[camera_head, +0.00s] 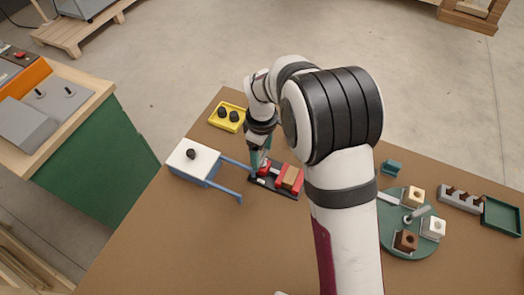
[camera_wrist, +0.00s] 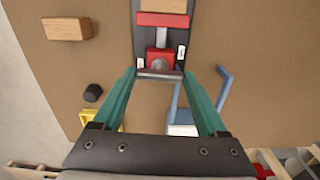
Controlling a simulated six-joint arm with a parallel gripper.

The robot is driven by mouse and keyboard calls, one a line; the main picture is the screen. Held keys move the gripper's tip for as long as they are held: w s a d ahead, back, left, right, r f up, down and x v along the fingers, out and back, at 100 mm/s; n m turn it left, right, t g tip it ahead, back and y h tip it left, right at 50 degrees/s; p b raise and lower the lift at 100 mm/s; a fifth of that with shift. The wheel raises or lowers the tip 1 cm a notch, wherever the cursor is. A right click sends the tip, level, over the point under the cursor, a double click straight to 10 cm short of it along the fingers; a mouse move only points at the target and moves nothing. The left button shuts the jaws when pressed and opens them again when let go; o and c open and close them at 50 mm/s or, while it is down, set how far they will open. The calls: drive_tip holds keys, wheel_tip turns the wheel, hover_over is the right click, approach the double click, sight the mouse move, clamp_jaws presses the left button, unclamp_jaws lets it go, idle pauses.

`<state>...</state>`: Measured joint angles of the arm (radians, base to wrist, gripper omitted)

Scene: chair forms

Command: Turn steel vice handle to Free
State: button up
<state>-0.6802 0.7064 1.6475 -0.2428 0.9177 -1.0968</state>
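The red vice (camera_head: 288,176) sits on a dark base on the brown table, with a wooden block (camera_head: 290,178) at its jaws. In the wrist view the red vice body (camera_wrist: 160,61) is at the top centre, with a steel screw behind it. The steel handle (camera_wrist: 159,74) lies crosswise in front of the body. Small white labels (camera_wrist: 181,51) sit on either side; their words are too small to read. My gripper (camera_wrist: 160,75) is open, with its teal fingertips near the two ends of the handle. I cannot tell whether they touch it. In the head view my gripper (camera_head: 258,166) is at the vice's left end.
A white-topped box (camera_head: 193,163) with blue rails stands left of the vice. A yellow tray (camera_head: 227,117) with dark pieces is behind. A loose wooden block (camera_wrist: 66,28) shows in the wrist view. A green turntable (camera_head: 396,246) with blocks and a green tray (camera_head: 502,216) are at right.

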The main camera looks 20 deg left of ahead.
drive_tip(key=c, duration=0.7)
drive_tip(key=shift+m, duration=0.3)
drive_tip(key=m, duration=1.2)
drive_tip(key=shift+m, duration=2.2)
